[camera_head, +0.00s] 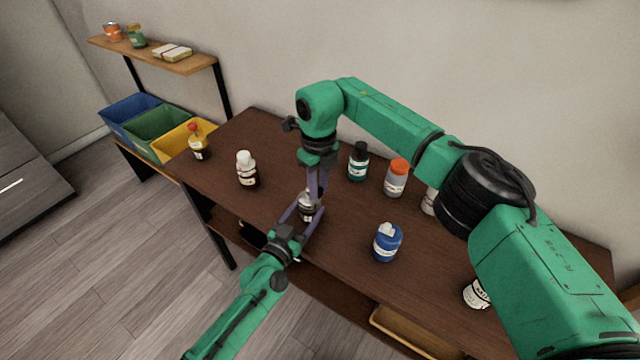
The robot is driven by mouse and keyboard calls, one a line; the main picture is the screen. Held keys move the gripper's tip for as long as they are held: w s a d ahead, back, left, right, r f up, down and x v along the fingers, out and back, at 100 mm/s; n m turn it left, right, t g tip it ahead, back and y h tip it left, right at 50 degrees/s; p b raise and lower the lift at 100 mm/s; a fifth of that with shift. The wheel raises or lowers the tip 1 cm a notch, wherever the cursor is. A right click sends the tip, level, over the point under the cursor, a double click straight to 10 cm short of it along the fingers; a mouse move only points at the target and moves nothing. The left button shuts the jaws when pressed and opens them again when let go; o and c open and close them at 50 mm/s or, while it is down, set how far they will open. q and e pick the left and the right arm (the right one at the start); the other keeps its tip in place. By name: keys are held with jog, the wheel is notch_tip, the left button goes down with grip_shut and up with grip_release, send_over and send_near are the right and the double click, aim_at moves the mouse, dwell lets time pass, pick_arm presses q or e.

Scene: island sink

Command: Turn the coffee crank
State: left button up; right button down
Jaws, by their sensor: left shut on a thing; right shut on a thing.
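A small silver and dark coffee grinder (305,213) stands on the brown table near its front edge, partly hidden by both grippers. My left gripper (304,217) comes from the front and is shut on the grinder's body, one finger on each side. My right gripper (314,195) points down from above and is shut on the crank at the grinder's top. The crank itself is mostly hidden by the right gripper's fingers.
A white-capped bottle (247,170) and a red-capped bottle (198,142) stand left. A dark green bottle (358,162), an orange-capped bottle (397,178) and a blue jar (387,243) stand right. Blue, green and yellow bins (184,139) are beyond the left end.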

jog(key=m, duration=0.2)
jog(key=a+m, duration=0.1)
jog(key=m, duration=0.1)
jog(key=shift+s, duration=0.3)
jog(key=c, duration=0.7)
grip_release()
jog(key=shift+o, duration=0.2)
notch_tip(320, 180, up, 12)
